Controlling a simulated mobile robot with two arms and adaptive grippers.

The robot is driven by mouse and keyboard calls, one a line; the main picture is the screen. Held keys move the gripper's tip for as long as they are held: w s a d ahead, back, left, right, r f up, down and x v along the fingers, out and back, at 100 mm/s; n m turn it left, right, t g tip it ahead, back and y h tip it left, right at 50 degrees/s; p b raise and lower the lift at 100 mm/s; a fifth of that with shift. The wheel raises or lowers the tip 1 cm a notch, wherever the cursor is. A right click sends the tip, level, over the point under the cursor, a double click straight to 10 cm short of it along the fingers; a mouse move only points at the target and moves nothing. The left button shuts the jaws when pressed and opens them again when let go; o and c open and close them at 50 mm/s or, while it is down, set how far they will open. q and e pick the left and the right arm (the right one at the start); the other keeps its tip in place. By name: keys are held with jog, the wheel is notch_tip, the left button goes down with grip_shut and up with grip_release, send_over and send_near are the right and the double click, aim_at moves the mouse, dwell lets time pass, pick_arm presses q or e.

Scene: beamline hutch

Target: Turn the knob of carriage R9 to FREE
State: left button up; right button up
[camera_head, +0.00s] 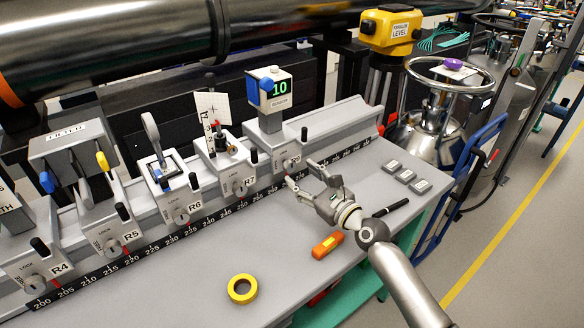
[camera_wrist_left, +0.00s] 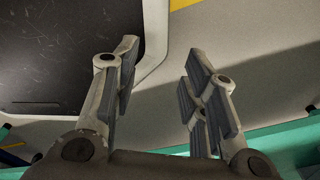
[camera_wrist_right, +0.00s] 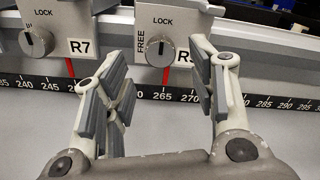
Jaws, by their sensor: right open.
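Carriage R9 (camera_head: 284,153) sits on the rail at the far right of the row, its label partly hidden behind my right gripper. In the right wrist view its silver knob (camera_wrist_right: 160,50) faces me between the fingertips, with LOCK printed above and FREE to its left.
Carriage R7 (camera_head: 235,178) stands left of R9, with R6 (camera_head: 178,205), R5 (camera_head: 118,240) and R4 further left. Small grey blocks (camera_head: 405,176) lie right of my gripper.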

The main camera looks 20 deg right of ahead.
aim_at(292, 168)
jog(key=x, duration=0.4)
jog(key=shift+w+a, duration=0.2)
jog(key=shift+w, duration=0.45)
pick_arm(q)
jog(key=shift+w+f, duration=0.1)
jog(key=shift+w, duration=0.95)
jog(key=shift+s, duration=0.1)
pick_arm(e)
jog(key=shift+c, duration=0.9)
jog(key=c, duration=0.8)
pick_arm(q)
jog(key=shift+s+a, duration=0.1)
jog(key=shift+s, duration=0.15)
pick_arm(e)
jog(key=shift+c, duration=0.2)
